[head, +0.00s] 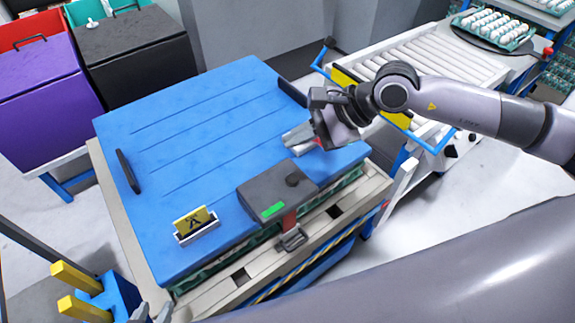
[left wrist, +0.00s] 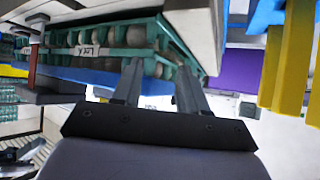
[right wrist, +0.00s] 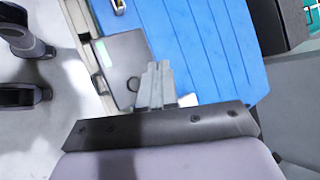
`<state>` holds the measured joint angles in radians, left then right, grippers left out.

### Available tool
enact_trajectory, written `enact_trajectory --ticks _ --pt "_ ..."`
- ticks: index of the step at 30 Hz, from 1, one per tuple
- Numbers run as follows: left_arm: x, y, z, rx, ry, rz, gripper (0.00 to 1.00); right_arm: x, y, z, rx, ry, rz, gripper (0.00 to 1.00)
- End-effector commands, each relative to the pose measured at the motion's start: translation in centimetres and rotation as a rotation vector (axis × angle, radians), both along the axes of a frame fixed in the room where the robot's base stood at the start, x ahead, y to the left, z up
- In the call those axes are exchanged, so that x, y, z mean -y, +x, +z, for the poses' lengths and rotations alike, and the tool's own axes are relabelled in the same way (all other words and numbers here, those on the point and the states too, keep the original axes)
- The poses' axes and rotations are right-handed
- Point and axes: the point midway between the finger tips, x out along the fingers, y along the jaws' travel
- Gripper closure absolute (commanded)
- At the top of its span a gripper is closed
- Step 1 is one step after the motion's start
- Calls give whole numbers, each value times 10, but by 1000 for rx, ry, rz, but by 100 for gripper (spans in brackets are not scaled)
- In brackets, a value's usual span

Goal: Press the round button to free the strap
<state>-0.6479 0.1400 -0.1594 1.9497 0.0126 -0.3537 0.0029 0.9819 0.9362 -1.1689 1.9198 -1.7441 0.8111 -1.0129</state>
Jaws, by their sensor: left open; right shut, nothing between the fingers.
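A round black button (head: 292,180) sits on top of a dark box (head: 262,196) with a green light, on the front edge of the blue lid (head: 180,140). The button (right wrist: 133,84) also shows in the right wrist view. A red strap (head: 289,221) runs from the box down to a dark buckle (head: 291,240). My right gripper (head: 292,139) is shut and empty over the lid, behind the button and apart from it. In the right wrist view its fingertips (right wrist: 158,68) are beside the button. My left gripper (left wrist: 155,78) is open and empty, facing green egg trays (left wrist: 110,60).
Yellow posts (head: 76,280) are at the lower left. Purple and black bins stand behind left; a roller conveyor (head: 425,60) is behind right. The lid's middle is clear.

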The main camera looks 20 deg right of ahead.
Motion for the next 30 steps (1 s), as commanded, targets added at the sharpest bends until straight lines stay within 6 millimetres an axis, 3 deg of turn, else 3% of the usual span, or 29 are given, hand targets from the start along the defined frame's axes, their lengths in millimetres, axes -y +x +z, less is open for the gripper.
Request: enact_trajectory --ticks 17,23,30 --pt "0 -1 -4 -2 0 0 57 2 1 -7 5 -11 2 100" --pt "0 -1 -13 -3 1 0 57 2 1 -27 5 -10 1 100" --pt "0 -1 -28 -3 1 0 57 2 0 -63 3 -11 2 100"
